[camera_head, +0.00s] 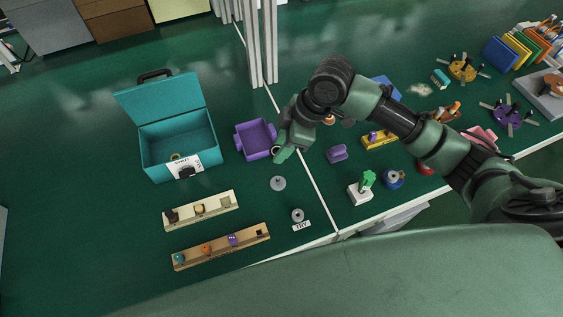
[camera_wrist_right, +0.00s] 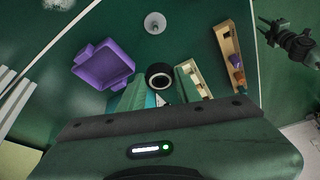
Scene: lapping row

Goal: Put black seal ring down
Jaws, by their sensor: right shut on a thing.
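My right gripper (camera_head: 282,152) is shut on the black seal ring (camera_wrist_right: 159,72). In the wrist view the ring sits between the green fingers (camera_wrist_right: 160,88), with a pale centre. In the head view the gripper is above the green bench, just right of the purple tray (camera_head: 241,146), and the ring is mostly hidden by the fingers. A grey round piece with a knob (camera_head: 278,184) stands on the bench below the gripper in the picture. What looks like my left gripper (camera_wrist_right: 290,38) shows small at the wrist view's upper right; its fingers are unclear.
A teal open box (camera_head: 155,151) stands left of the tray. Two boards, the pale (camera_head: 183,217) and the tan (camera_head: 219,246), hold small parts. A grey ring-shaped piece (camera_head: 297,214) is by the TRY label (camera_head: 301,226). Bench is clear around the knobbed piece.

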